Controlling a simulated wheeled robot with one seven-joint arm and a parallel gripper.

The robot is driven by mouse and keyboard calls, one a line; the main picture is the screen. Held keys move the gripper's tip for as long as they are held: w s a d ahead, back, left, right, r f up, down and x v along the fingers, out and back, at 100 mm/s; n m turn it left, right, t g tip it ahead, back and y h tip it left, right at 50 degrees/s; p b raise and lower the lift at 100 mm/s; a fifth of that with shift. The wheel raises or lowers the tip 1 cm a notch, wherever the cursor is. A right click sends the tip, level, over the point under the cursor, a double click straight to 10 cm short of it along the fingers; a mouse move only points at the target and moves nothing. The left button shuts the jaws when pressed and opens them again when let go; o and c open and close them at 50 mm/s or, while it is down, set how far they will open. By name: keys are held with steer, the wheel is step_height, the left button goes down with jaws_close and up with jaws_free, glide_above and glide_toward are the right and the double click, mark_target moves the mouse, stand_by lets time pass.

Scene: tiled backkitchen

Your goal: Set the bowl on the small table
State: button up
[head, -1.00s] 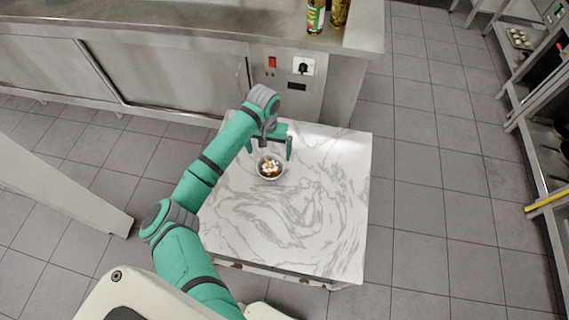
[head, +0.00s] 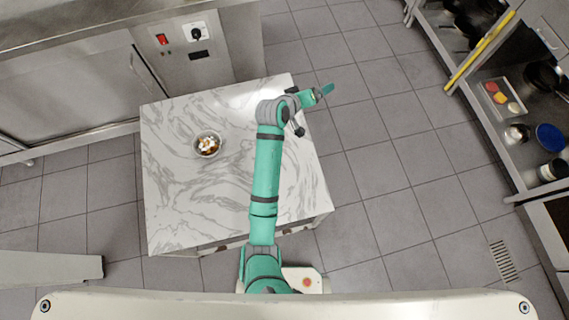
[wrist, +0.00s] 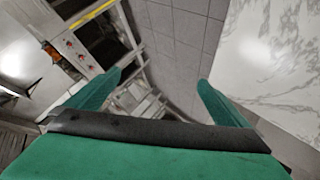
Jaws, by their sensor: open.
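A small bowl (head: 207,145) with brown and white food in it stands upright on the small table (head: 180,205), toward its back left. The table has a white marble top with grey veins; part of it also shows at the right of the wrist view (wrist: 270,70). My gripper (head: 325,92) is apart from the bowl, up beyond the table's right edge. In the wrist view its two green fingers (wrist: 160,88) are spread with nothing between them. The bowl is not in the wrist view.
A steel counter (head: 90,50) with a switch panel stands behind the table. At the right, a shelf unit (head: 520,160) holds a blue bowl (head: 550,137), a tray (head: 502,97) and pans. Tiled floor (head: 400,170) lies free between table and shelves.

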steer(key=s+d+n+t, duration=0.3)
steer(key=s+d+t, duration=0.1)
steer(key=s+d, duration=0.35)
steer(key=s+a+f+n+t+y, duration=0.1)
steer(key=s+a+y, duration=0.1)
steer(key=s, duration=0.5)
steer(key=s+a+f+y, duration=0.1)
steer(key=s+a+y, duration=0.1)
steer(key=s, duration=0.5)
steer(key=s+a+r+m+y, duration=0.1)
steer(key=s+a+r+m, duration=0.2)
steer(key=s, duration=0.9)
steer(key=s+a+r+m+t+y, duration=0.1)
steer(key=s+a+r+m, duration=0.2)
steer(key=s+a+r, duration=0.3)
steer(key=s+a, duration=0.3)
steer(key=s, duration=0.3)
